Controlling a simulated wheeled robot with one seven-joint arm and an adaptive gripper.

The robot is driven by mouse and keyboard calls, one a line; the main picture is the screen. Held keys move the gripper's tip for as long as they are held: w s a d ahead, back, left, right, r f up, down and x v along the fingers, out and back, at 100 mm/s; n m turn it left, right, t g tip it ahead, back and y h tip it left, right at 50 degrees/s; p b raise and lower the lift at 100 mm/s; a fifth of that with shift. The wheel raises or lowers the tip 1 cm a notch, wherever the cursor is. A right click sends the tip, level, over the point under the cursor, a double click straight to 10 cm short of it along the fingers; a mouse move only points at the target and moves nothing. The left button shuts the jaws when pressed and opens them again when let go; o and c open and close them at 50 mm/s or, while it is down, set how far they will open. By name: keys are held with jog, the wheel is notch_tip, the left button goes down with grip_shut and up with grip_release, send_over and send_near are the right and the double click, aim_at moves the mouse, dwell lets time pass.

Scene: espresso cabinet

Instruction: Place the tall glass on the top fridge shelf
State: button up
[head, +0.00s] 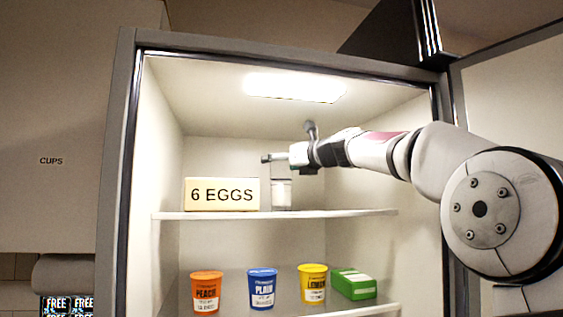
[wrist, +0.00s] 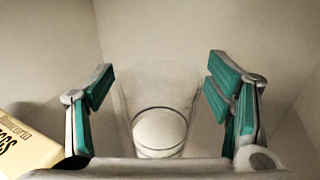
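The tall glass (head: 281,194) stands upright on the top fridge shelf (head: 330,213), just right of the egg box. It is clear, with a pale white lower part. My gripper (head: 275,158) is inside the fridge at the top of the glass. In the wrist view the glass (wrist: 160,132) shows between the two fingers of my gripper (wrist: 161,75). The teal finger pads are wide apart, and a gap seems to show on each side of the glass. Its clear upper walls are faint.
A "6 EGGS" box (head: 222,194) stands close left of the glass; its corner shows in the wrist view (wrist: 22,148). The top shelf is clear to the right. Orange (head: 206,291), blue (head: 262,288) and yellow (head: 313,284) tubs and a green box (head: 354,284) fill the shelf below.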

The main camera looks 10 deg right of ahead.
jog(key=shift+r, duration=0.1)
jog(key=b+v, duration=0.1)
jog(key=v, duration=1.1)
dwell(0.5)
